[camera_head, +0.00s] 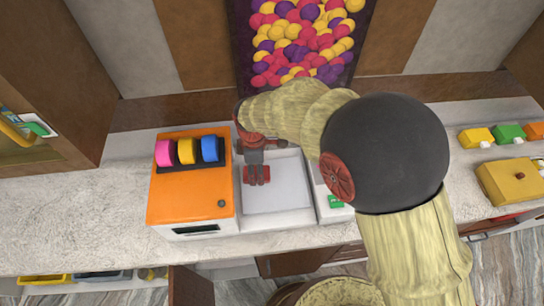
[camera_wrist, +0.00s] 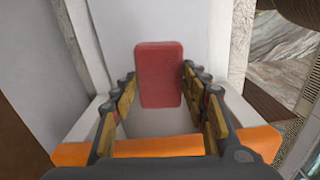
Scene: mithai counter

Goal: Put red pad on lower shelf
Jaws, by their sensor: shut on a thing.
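The red pad (camera_wrist: 158,75) is a flat, rounded rectangle between the fingertips in the wrist view. In the head view the red pad (camera_head: 264,174) shows only in small part beside the dark fingers. My gripper (camera_head: 257,164) is shut on it, pointing down over the white tray-like recess (camera_head: 285,195) in the counter. I cannot tell whether the pad touches the recess floor. The lower shelf cannot be made out with certainty; an open space with bins shows under the counter at lower left.
An orange box (camera_head: 190,205) with pink, yellow and blue rolls stands just left of the recess. A yellow box (camera_head: 508,182) and small coloured blocks (camera_head: 477,137) sit at right. A yellow bin (camera_head: 45,280) is below the counter. The left counter (camera_head: 70,215) is clear.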

